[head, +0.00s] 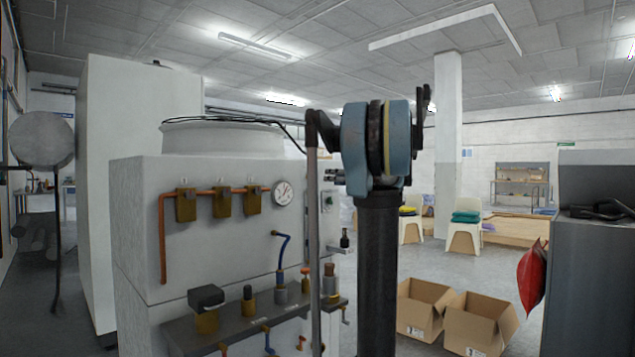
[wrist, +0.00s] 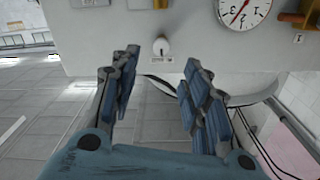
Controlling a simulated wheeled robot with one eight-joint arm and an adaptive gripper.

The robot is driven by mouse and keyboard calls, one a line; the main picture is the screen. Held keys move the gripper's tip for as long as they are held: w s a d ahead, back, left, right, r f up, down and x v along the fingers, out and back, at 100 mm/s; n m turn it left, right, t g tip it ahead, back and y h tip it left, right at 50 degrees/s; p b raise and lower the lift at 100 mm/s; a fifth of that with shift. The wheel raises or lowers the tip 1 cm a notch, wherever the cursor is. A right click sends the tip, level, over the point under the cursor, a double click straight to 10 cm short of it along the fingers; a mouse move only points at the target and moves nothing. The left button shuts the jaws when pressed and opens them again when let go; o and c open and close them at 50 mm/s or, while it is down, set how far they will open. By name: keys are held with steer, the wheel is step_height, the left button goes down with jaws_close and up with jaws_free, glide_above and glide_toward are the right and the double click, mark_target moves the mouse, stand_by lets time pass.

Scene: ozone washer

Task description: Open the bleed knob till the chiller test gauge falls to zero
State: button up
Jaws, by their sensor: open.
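The round white gauge (head: 282,193) is on the washer's grey front panel, right of the brass valves. It shows upside down at the top right of the wrist view (wrist: 243,8), its red needle slanting towards the lower edge of the dial; the exact reading is unclear. I cannot make this knob out in the head view. My gripper (wrist: 155,78) is open and empty, its fingers apart and short of the knob.
A shelf (head: 240,322) with several fittings juts from the washer's front below the gauge. Copper pipe with brass valves (head: 222,203) runs along the panel. Open cardboard boxes (head: 480,318) stand on the floor at right, beside a grey cabinet (head: 596,245).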

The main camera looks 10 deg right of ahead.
mark_target(316, 177)
steer(key=x, duration=1)
steer(key=shift+w+a, duration=0.1)
jaws_close()
